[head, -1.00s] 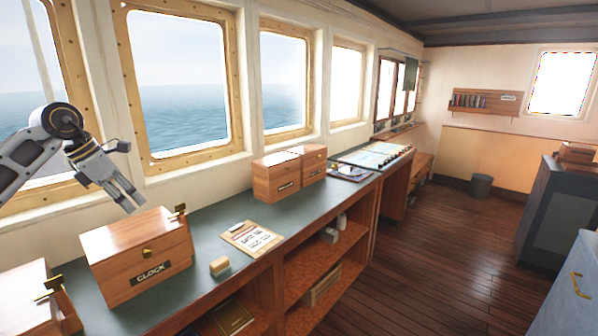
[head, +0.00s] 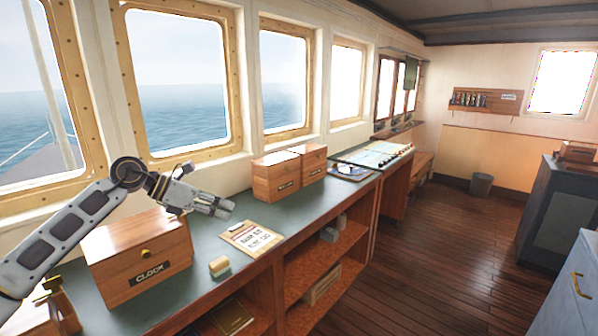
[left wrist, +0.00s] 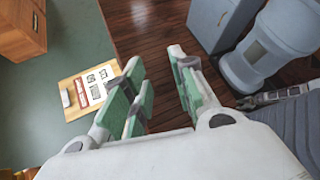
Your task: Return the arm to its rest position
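My right gripper does not show in the head view.
The green counter (head: 205,252) runs under the windows. On it are the wooden clock box (head: 135,275), a clipboard (head: 252,238), a small block (head: 219,266) and two wooden boxes (head: 275,180). A blue-grey cabinet (head: 575,285) stands at right. The wooden floor (head: 450,260) between is clear.

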